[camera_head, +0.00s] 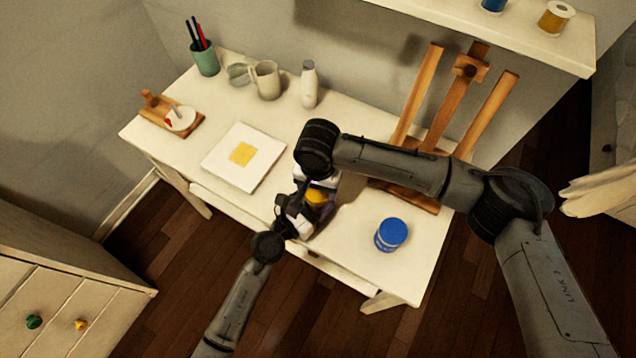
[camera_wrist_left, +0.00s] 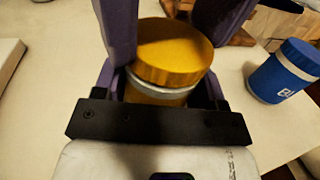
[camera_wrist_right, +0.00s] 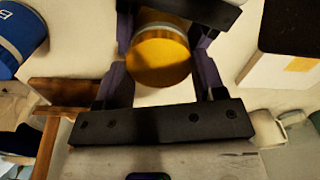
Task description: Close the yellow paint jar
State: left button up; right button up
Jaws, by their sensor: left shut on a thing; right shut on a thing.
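The yellow paint jar (camera_head: 316,197) is at the table's front edge, between my two grippers. In the left wrist view its yellow lid (camera_wrist_left: 170,52) sits over the jar, with a pale band (camera_wrist_left: 160,95) below it and the yellow body under that. Whether the lid is fully seated cannot be told. My left gripper (camera_wrist_left: 165,75) is shut around the jar from the front. My right gripper (camera_wrist_right: 160,70) comes from above and behind, its fingers on either side of the lid (camera_wrist_right: 158,62), shut on it. The arms partly hide the jar in the head view.
A closed blue jar (camera_head: 391,235) stands right of the grippers. A white canvas with a yellow square (camera_head: 225,172) lies to the left. A wooden easel (camera_head: 455,105) stands behind on the right. A mug (camera_head: 266,82), bottle (camera_head: 309,86) and pencil cup (camera_head: 205,58) are at the back.

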pick_arm(q)
grip_shut()
pick_arm(e)
jog(key=shift+f, duration=0.1)
jog(key=m, duration=0.3)
jog(key=shift+s, duration=0.1)
jog(key=m, duration=0.4)
jog(key=shift+m, duration=0.3)
jog(key=m, duration=0.6)
jog(key=shift+d, duration=0.1)
jog(key=o, duration=0.9)
jog(key=shift+r, duration=2.25)
jog(key=shift+c, duration=0.3)
